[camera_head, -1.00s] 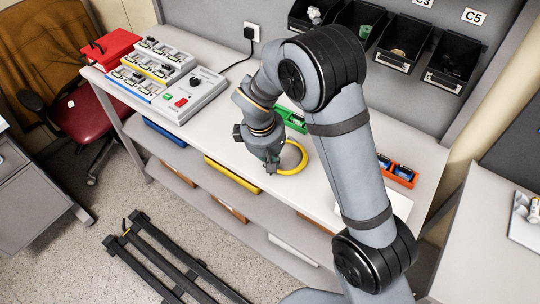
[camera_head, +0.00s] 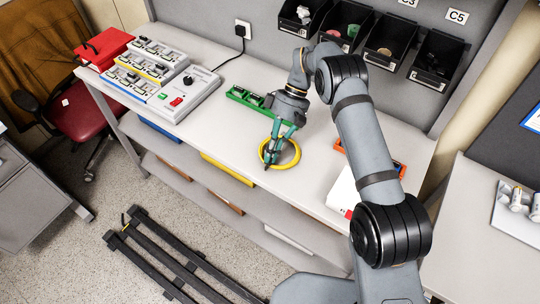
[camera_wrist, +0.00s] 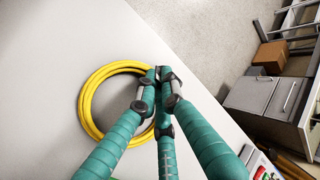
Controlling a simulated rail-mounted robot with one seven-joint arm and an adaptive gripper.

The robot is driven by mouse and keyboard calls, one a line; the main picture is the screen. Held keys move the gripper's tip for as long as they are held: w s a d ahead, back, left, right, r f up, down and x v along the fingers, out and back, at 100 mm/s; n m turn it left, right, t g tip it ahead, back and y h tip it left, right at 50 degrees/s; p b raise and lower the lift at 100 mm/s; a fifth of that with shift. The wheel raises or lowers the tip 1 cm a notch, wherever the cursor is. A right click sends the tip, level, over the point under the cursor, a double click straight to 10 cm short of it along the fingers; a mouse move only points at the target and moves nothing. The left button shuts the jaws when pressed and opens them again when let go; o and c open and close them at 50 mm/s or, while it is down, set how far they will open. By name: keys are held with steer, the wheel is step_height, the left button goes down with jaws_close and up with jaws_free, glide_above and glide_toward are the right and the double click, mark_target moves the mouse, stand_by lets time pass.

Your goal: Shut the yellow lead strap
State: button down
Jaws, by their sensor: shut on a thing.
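The yellow lead (camera_head: 297,158) is a round coil lying flat near the front edge of the grey-white bench. In the wrist view the coil (camera_wrist: 84,108) is on the left. My gripper (camera_head: 268,160), with teal segmented fingers, reaches down over the coil's left and front part. In the wrist view my gripper (camera_wrist: 161,75) has its fingertips together at the coil's edge, around a small dark piece that seems to be the strap. The fingers hide most of this piece, so whether the strap is fastened cannot be told.
A green tray (camera_head: 238,92) with small parts lies behind the coil. Black bins (camera_head: 390,42) hang on the back panel. Bench beside the coil is clear.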

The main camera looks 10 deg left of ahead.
steer(key=shift+w+f+g+b, duration=0.1)
steer(key=shift+w+g+b, duration=0.05)
steer(key=shift+g+b, duration=0.55)
